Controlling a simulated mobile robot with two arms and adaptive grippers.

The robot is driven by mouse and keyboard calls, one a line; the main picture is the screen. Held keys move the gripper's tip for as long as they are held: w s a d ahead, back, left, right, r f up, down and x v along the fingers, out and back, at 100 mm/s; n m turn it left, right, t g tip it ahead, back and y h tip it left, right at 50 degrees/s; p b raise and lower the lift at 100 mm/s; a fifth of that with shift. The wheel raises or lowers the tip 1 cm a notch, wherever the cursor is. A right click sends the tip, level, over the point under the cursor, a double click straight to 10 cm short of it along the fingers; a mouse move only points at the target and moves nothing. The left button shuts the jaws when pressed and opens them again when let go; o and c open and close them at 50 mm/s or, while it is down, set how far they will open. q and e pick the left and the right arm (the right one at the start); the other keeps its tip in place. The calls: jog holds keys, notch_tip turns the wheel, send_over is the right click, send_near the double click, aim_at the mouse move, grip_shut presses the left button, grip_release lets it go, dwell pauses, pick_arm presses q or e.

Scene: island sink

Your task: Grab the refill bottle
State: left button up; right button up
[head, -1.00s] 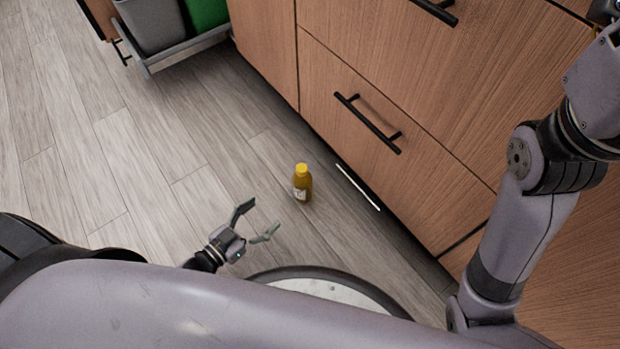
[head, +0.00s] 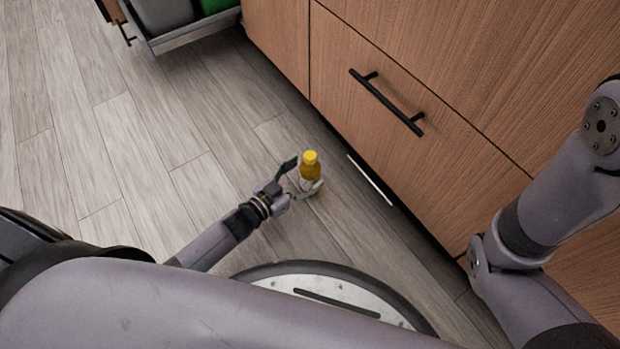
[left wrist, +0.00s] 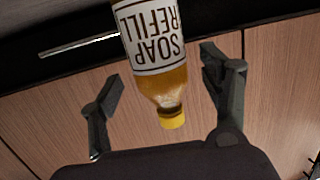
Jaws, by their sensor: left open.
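The refill bottle (head: 310,168) stands upright on the wood floor, amber with a yellow cap. In the left wrist view the bottle (left wrist: 153,45) appears upside down, with a white label reading "SOAP REFILL". My left gripper (head: 305,174) is open, with one finger on either side of the bottle in the head view. In the left wrist view the open fingers (left wrist: 165,93) flank the bottle's cap end, with a visible gap on each side. My right gripper is outside both views; only the right arm shows.
Wooden cabinet drawers (head: 420,100) with a black handle (head: 386,102) rise just right of the bottle. A pulled-out bin drawer (head: 190,30) stands at the top left. Floor (head: 110,140) to the left is clear.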

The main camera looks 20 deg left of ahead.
pick_arm(q)
jog(key=shift+b+x, duration=0.55)
jog(key=shift+x, duration=0.75)
jog(key=shift+c, duration=0.2)
jog(key=c, duration=1.3)
